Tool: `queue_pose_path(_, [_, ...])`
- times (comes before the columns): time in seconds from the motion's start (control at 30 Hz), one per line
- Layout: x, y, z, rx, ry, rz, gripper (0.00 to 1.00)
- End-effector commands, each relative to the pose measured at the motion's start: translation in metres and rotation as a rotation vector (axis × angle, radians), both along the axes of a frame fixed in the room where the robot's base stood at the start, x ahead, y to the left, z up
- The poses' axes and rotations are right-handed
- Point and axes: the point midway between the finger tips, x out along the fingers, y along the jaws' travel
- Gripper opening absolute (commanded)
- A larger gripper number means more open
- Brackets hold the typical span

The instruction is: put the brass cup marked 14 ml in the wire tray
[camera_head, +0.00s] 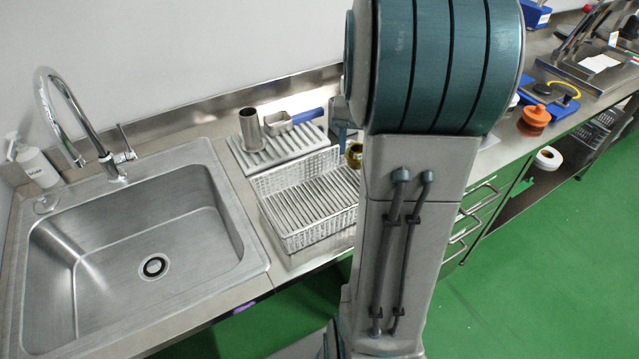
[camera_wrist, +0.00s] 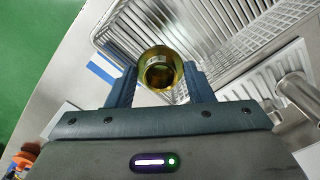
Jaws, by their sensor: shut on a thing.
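The brass cup (camera_wrist: 160,68) is between the two fingers of my gripper (camera_wrist: 160,86) in the wrist view, its round open mouth facing the camera. My gripper is shut on it. The mark on the cup cannot be read. In the head view the brass cup (camera_head: 354,155) shows just left of my arm, by the right side of the wire tray (camera_head: 309,198); my arm hides most of my gripper there. The wire tray is empty. In the wrist view the wire tray (camera_wrist: 222,35) lies above and to the right of the cup.
A ribbed draining board (camera_head: 280,149) with a metal cylinder (camera_head: 250,130) and a blue-handled scoop (camera_head: 290,120) stands behind the tray. A steel sink (camera_head: 150,250) with a tap is on the left. An orange object (camera_head: 535,117) stands far right on the counter.

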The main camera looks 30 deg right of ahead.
Motion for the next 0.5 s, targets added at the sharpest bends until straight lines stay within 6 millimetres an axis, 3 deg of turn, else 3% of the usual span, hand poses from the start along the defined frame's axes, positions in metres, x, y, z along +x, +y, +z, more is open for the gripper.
queue_pose_path(0.1, [0.002,0.029,-0.016,0.002,0.004,0.004,0.23])
queue_pose_path(0.3, [0.006,0.068,-0.040,0.001,0.003,0.005,0.23])
queue_pose_path(0.5, [0.007,0.082,-0.051,0.000,0.002,0.002,0.23])
